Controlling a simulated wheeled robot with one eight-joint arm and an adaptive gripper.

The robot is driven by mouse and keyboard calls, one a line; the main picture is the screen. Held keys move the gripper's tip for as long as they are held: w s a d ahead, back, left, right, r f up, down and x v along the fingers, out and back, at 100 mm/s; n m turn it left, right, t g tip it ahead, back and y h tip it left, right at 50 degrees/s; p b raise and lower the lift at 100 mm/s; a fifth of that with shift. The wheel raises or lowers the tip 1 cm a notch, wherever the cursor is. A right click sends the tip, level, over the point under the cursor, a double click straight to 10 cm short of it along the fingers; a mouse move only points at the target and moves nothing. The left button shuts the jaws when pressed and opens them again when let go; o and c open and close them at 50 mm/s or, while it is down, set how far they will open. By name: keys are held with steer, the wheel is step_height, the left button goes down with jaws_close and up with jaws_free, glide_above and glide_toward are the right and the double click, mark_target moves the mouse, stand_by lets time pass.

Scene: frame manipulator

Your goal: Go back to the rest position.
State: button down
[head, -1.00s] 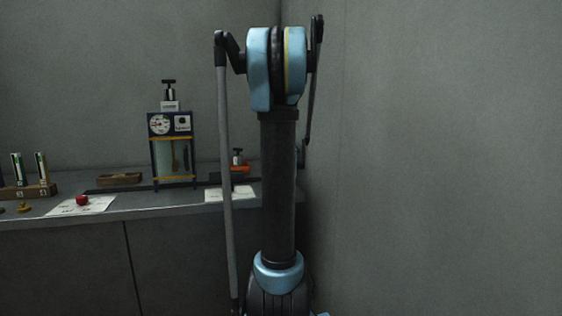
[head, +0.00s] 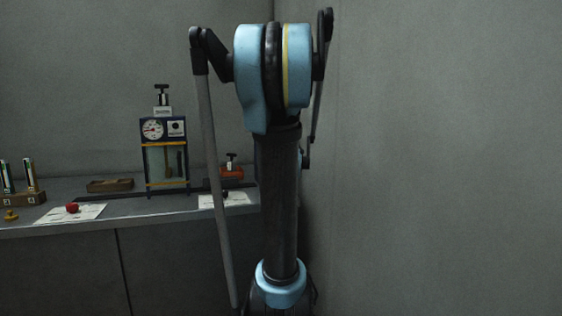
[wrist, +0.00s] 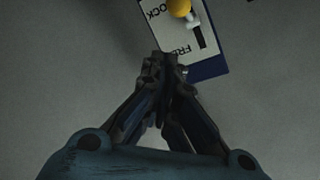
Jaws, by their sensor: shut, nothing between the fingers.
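My gripper (wrist: 165,62) shows in the wrist view with its dark fingers together and nothing between them. Beyond the fingertips is a white and blue lettered panel (wrist: 208,62) with a yellow knob (wrist: 179,7) and a dark slot. I cannot tell whether the fingers touch the panel. In the head view my arm stands in the middle and the gripper is not visible.
A grey counter (head: 60,218) runs along the left. On it are a blue framed gauge device (head: 165,155), a red device (head: 231,172), a small wooden tray (head: 110,186), a red knob (head: 72,208) on a white sheet, and a rack with tubes (head: 24,198). Grey walls stand behind and right.

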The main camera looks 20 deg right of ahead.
steer(key=s+a+f+n+g+y, duration=0.6)
steer(key=s+a+f, duration=0.7)
steer(key=s+a, duration=0.4)
steer(key=s+a+f+n+g, duration=0.1)
steer(key=s+f+g, duration=0.1)
steer(key=s+f, duration=0.2)
steer(key=s+a+f+n+g+h, duration=0.1)
steer(key=s+f, duration=0.3)
steer(key=s, duration=0.7)
steer(key=s+a+f+n+g+h, duration=0.1)
steer(key=s+f+n+g, duration=0.1)
steer(key=s+f, duration=0.3)
steer(key=shift+s+n+g, duration=0.4)
steer(key=shift+s+g, duration=0.5)
steer(key=shift+s, duration=0.3)
steer(key=shift+w+f, duration=0.2)
steer(key=shift+w, duration=0.3)
